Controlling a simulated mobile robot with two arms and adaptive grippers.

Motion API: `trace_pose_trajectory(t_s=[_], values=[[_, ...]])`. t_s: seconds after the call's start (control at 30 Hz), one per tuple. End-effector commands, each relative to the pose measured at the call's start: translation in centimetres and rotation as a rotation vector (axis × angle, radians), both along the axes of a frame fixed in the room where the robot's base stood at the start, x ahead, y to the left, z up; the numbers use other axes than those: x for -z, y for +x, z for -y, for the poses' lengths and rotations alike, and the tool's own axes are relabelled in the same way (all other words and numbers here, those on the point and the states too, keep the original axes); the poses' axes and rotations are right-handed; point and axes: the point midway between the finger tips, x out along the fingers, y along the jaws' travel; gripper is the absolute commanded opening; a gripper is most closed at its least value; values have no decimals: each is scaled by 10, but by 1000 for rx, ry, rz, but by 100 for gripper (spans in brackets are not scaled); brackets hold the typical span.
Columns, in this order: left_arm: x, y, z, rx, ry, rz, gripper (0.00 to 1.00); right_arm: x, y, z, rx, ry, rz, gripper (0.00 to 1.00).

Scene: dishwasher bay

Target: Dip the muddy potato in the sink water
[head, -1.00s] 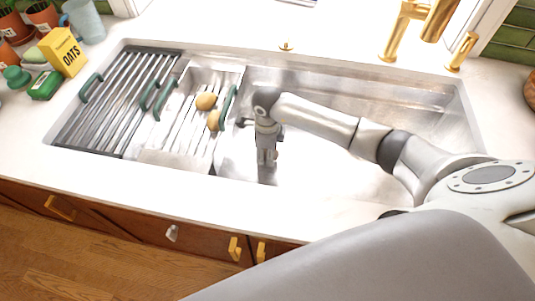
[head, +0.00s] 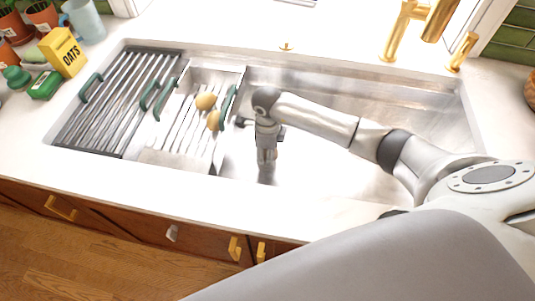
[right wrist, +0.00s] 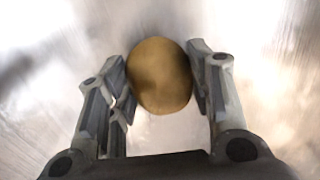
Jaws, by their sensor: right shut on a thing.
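My right gripper (head: 267,170) points down into the right part of the sink (head: 430,105). In the right wrist view, my right gripper (right wrist: 163,85) is shut on a yellow-brown potato (right wrist: 160,75), with a finger on each side of it. In the head view this potato is hidden by the gripper and wrist. The potato's visible side looks smooth, with no clear mud. The water surface cannot be told apart from the bright metal, so I cannot tell whether the potato touches water. My left gripper is not in view.
A metal tray (head: 160,158) left of my gripper holds two potatoes, an upper one (head: 206,101) and a lower one (head: 213,120). A roll-up rack (head: 110,105) with green handles covers the sink's left end. A gold faucet (head: 398,30) stands behind. The sink's right side is free.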

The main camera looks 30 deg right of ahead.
Motion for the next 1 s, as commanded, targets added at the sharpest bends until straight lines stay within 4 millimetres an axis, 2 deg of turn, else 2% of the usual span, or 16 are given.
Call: trace_pose_trajectory(t_s=[0.47, 1.0], values=[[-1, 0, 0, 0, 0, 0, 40, -1, 0, 0, 0, 0, 0, 21], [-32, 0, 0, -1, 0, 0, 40, -44, 0, 0, 0, -1, 1, 21]])
